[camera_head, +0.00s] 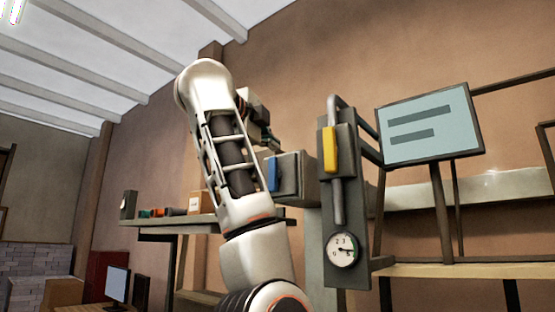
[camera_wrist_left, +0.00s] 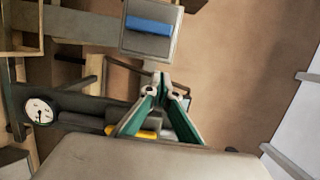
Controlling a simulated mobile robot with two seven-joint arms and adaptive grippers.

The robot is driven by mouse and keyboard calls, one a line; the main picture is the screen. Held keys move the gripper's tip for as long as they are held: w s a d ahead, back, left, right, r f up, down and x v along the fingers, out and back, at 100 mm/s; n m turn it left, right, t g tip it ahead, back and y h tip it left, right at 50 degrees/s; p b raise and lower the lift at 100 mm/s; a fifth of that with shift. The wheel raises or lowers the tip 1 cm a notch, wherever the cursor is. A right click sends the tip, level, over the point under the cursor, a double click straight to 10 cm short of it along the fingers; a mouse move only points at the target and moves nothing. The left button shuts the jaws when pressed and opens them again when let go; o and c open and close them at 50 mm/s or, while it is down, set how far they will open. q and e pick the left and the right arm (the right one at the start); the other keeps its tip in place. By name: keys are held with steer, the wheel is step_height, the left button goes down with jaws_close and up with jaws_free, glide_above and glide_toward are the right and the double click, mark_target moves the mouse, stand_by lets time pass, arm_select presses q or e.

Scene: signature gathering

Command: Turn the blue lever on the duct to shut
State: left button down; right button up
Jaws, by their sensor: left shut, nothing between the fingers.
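The blue lever (camera_head: 272,174) stands upright on the left face of a grey duct box (camera_head: 297,178), right of my left arm. In the left wrist view the blue lever (camera_wrist_left: 149,26) lies across the grey box (camera_wrist_left: 150,46) at the top. My left gripper (camera_head: 267,138) is mostly hidden behind its arm in the head view, above the blue lever. In the wrist view its green fingers (camera_wrist_left: 161,80) meet at the tips, shut and empty, below the box in the picture and apart from the lever. My right gripper is not in view.
A dark panel (camera_head: 362,200) with a yellow lever (camera_head: 329,149), a pipe and a gauge (camera_head: 343,251) stands right of the duct box. A screen (camera_head: 429,122) stands farther right. A shelf (camera_head: 160,222) with small items is behind my arm.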

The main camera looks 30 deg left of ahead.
mark_target(276, 175)
arm_select(q)
steer(key=w+a+p, duration=0.5)
steer(key=w, duration=0.5)
steer(key=shift+w+a, duration=0.2)
steer(key=shift+a, duration=0.1)
steer(key=shift+s, duration=0.1)
